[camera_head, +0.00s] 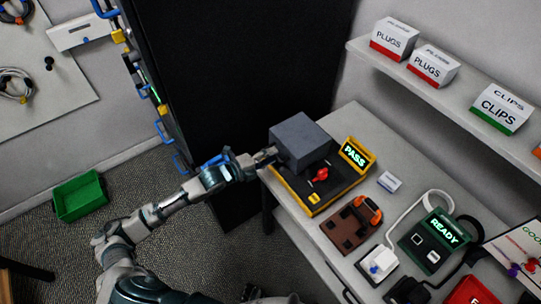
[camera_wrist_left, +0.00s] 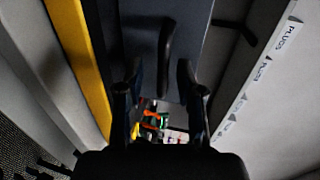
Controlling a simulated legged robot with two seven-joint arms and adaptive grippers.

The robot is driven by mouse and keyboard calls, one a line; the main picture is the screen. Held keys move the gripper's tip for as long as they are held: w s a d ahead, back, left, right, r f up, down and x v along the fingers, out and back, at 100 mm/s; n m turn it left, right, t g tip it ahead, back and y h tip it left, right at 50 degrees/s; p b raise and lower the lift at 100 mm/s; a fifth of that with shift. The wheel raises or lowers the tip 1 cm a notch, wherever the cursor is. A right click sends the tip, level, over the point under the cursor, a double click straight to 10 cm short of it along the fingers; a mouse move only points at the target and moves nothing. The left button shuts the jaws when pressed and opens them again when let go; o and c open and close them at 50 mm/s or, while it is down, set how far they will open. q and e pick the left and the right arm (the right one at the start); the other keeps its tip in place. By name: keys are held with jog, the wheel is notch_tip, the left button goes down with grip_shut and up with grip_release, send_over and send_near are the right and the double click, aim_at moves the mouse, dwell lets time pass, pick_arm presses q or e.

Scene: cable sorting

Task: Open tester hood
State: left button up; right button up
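The tester (camera_head: 312,198) has a yellow-edged black base on the bench, with a lit PASS display (camera_head: 355,154) at its right and a red part on top. Its dark grey box-shaped hood (camera_head: 300,140) covers the far left part of the base. In the left wrist view the hood (camera_wrist_left: 188,30) carries a dark bar handle (camera_wrist_left: 166,45). My left gripper (camera_head: 268,156) is at the left side of the hood. In the left wrist view its fingers (camera_wrist_left: 160,85) are apart, one on each side of the handle; contact cannot be told. My right gripper is not clearly seen.
A brown fixture (camera_head: 350,228), a READY device (camera_head: 435,240) and a white block with a cable (camera_head: 377,262) stand nearer on the bench. A tall black cabinet (camera_head: 240,60) is behind my left arm. A wall shelf (camera_head: 440,92) holds labelled boxes. A green bin (camera_head: 80,196) is on the floor.

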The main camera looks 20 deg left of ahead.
pick_arm(q)
jog(key=shift+w+d, duration=0.3)
jog(key=shift+d, duration=0.4)
pick_arm(e)
jog(key=shift+d+f, duration=0.1)
jog(key=shift+d, duration=0.25)
pick_arm(q)
jog(key=shift+a, duration=0.1)
jog(key=c, duration=0.5)
jog(key=shift+a+f, duration=0.1)
jog(key=shift+a, duration=0.1)
grip_shut()
pick_arm(e)
jog(key=shift+a, duration=0.15)
